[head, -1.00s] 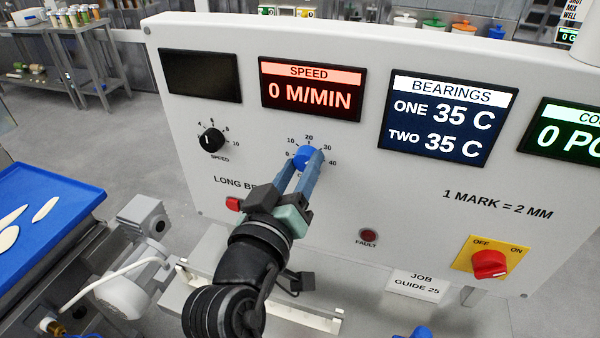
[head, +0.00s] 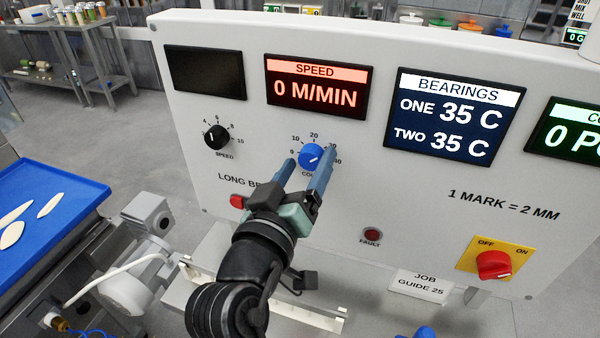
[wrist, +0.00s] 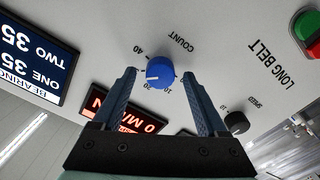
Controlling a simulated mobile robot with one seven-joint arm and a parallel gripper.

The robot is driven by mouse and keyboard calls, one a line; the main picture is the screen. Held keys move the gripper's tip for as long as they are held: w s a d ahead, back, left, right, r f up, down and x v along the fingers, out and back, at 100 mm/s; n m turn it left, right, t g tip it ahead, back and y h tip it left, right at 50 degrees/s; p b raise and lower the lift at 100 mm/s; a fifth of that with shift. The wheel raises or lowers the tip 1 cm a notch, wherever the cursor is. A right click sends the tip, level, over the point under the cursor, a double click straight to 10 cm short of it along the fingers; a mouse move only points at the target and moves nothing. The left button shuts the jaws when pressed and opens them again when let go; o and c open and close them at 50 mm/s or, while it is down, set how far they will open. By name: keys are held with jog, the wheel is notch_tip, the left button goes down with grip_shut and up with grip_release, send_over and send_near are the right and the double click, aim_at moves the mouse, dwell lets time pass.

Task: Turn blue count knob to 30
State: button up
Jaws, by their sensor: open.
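The blue count knob (head: 311,157) is on the white panel, below the speed display. Its scale runs from 0 at left over 10, 20 and 30 to 40 at right. My gripper (head: 306,163) is open in front of it, with one finger on each side and gaps between fingers and knob. In the wrist view the blue knob (wrist: 160,72) sits between the open fingertips of my gripper (wrist: 158,75). Its pale pointer mark points left there, toward the finger at the 30 to 40 side. That finger covers part of the scale, so the exact reading cannot be told.
A black speed knob (head: 215,137) is left of the blue knob. A red button (head: 238,201) is at lower left, a fault lamp (head: 372,235) below right. A red switch (head: 493,264) is farther right. A blue tray (head: 70,195) stands at far left.

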jog(key=b+v, duration=0.2)
jog(key=v, duration=1.1)
